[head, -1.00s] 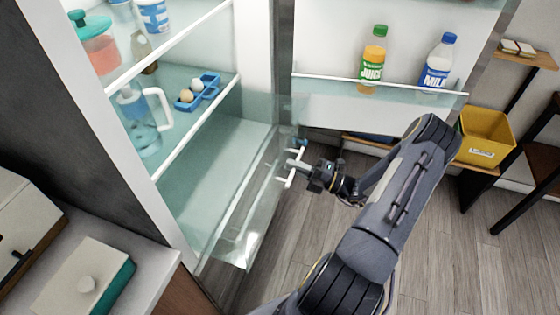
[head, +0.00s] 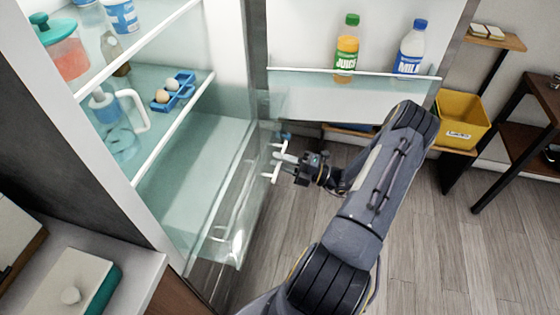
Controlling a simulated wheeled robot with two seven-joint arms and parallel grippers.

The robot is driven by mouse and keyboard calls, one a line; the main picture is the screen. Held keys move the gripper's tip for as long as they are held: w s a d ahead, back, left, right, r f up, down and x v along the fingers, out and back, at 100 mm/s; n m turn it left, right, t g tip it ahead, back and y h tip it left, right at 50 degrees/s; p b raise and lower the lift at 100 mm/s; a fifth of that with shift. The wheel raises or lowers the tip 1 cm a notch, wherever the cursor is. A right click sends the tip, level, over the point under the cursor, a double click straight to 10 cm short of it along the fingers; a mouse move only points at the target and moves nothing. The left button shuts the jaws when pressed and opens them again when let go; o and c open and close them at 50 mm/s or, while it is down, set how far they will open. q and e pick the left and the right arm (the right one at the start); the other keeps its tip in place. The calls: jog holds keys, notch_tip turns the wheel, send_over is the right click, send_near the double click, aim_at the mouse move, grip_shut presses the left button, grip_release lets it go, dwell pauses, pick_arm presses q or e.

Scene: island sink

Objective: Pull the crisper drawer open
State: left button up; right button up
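The crisper drawer (head: 228,235) is a clear bin low in the open fridge. Its see-through front faces right. A short white bar handle (head: 270,178) stands off that front on two posts. My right gripper (head: 283,157) reaches in from the right with its pale fingers across the middle of the handle. It looks shut on the bar, though the gap between the fingers is too small to see clearly. My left gripper is out of view.
The open fridge door holds a juice bottle (head: 346,50) and a milk bottle (head: 410,48). Shelves above the drawer hold a pitcher (head: 122,138) and a blue egg holder (head: 174,90). A counter (head: 145,270) stands at lower left.

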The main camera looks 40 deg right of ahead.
jog(key=b+v, duration=0.1)
jog(key=v, duration=0.6)
jog(key=shift+s+d+b, duration=0.15)
jog(key=shift+d+b, duration=0.05)
jog(key=shift+b, duration=0.15)
jog(key=shift+f, duration=0.1)
